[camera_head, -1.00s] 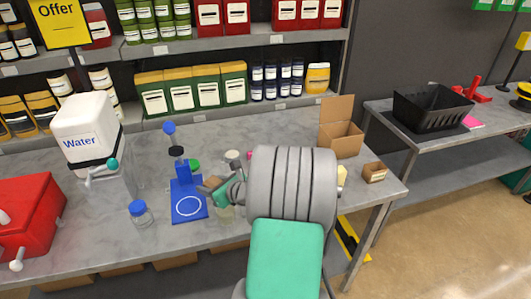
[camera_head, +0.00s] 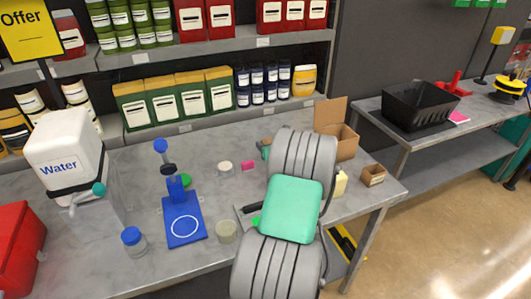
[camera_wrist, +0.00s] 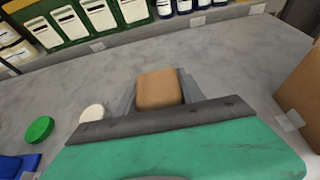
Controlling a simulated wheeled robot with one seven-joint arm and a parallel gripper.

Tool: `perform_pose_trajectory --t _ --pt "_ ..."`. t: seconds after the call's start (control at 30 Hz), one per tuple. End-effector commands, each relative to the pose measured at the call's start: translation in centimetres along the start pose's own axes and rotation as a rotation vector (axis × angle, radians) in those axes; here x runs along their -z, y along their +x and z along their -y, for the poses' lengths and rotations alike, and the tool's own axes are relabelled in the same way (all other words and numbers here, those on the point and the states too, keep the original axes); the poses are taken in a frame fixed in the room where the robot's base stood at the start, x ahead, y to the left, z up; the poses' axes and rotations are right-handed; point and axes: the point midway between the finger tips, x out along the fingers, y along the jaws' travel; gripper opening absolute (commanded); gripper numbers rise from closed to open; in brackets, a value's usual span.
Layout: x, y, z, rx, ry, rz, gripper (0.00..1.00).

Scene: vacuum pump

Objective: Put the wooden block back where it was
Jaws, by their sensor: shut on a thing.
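The wooden block (camera_wrist: 160,88) is light brown with rounded edges and sits between the fingers of my gripper (camera_wrist: 158,97) in the wrist view. My gripper is shut on it, over the grey bench top. In the head view my gripper (camera_head: 264,149) is small and partly hidden by my arm, towards the back of the bench and left of the open cardboard box. I cannot tell whether the block touches the bench. The blue vacuum pump stand (camera_head: 184,222), with a white ring on its base, stands to the left.
The open cardboard box (camera_head: 337,128) and a small box (camera_head: 373,175) stand to the right. A green lid (camera_wrist: 39,130) lies further left. The bench behind the block is clear.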

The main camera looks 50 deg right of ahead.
Motion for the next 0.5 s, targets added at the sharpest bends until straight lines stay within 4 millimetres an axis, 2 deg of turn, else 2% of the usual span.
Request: perform_pose_trajectory --t 0.03,0.13,0.3,0.4,0.5 --pt "0.9 1.2 0.1 -0.003 0.003 -0.005 0.01" --pt "1.8 3.1 0.4 -0.001 0.002 -0.002 0.01" --pt "3.1 5.0 0.8 0.001 0.003 -0.003 0.01" --pt "4.8 5.6 0.8 0.002 0.005 -0.004 0.01" --pt "5.6 5.9 0.8 0.002 0.002 -0.001 0.01"
